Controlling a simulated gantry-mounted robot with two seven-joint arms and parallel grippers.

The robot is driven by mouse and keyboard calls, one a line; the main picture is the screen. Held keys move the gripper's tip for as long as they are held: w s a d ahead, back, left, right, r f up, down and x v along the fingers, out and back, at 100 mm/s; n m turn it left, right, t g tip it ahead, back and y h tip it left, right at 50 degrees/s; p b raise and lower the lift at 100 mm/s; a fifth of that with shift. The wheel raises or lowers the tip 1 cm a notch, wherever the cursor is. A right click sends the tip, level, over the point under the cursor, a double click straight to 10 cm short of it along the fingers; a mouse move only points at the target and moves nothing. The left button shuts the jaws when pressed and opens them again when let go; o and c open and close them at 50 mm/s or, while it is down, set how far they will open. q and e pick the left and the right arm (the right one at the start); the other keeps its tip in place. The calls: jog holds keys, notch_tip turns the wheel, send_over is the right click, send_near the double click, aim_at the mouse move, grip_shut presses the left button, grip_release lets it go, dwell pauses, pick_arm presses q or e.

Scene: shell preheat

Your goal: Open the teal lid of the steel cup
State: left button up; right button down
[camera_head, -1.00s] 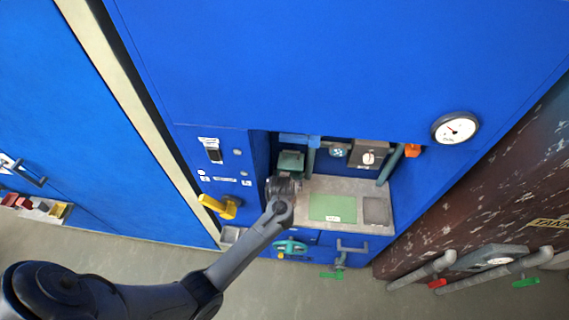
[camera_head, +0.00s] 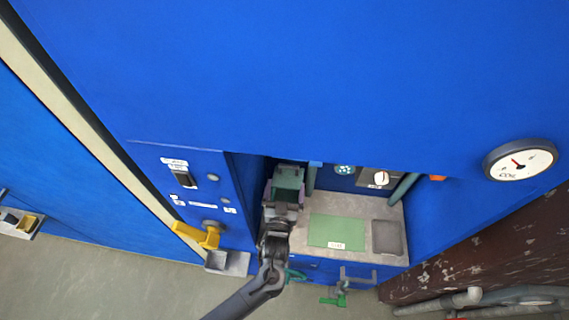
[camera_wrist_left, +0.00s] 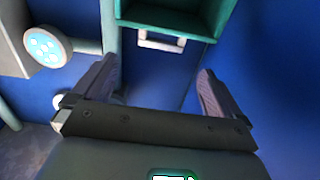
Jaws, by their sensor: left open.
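A teal box-like part (camera_head: 289,178) hangs at the left inside the blue cabinet's recess. In the left wrist view a teal box-like part (camera_wrist_left: 172,16) with a pale bracket (camera_wrist_left: 161,41) under it shows at the top, ahead of my fingers. I cannot tell whether either is the lid, and I cannot make out a steel cup. My left gripper (camera_head: 283,203) is inside the recess, just in front of and below the teal part. In the wrist view the left gripper (camera_wrist_left: 157,70) has its two fingers spread apart with nothing between them. My right gripper is out of view.
The recess has a grey shelf (camera_head: 362,208) with a green mat (camera_head: 336,231) and a dark plate (camera_head: 387,237). A dotted round disc (camera_head: 345,170) and a white knob (camera_head: 381,178) are at its back. A yellow handle (camera_head: 197,235) sticks out at the left.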

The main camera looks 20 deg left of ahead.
aim_at(289, 167)
pick_arm(q)
jog(key=x, duration=0.7)
jog(key=shift+w+a+b, duration=0.1)
jog(key=shift+w+b, duration=0.2)
jog(key=shift+w, duration=0.05)
jog(key=shift+w+a, duration=0.2)
jog(key=shift+w, duration=0.5)
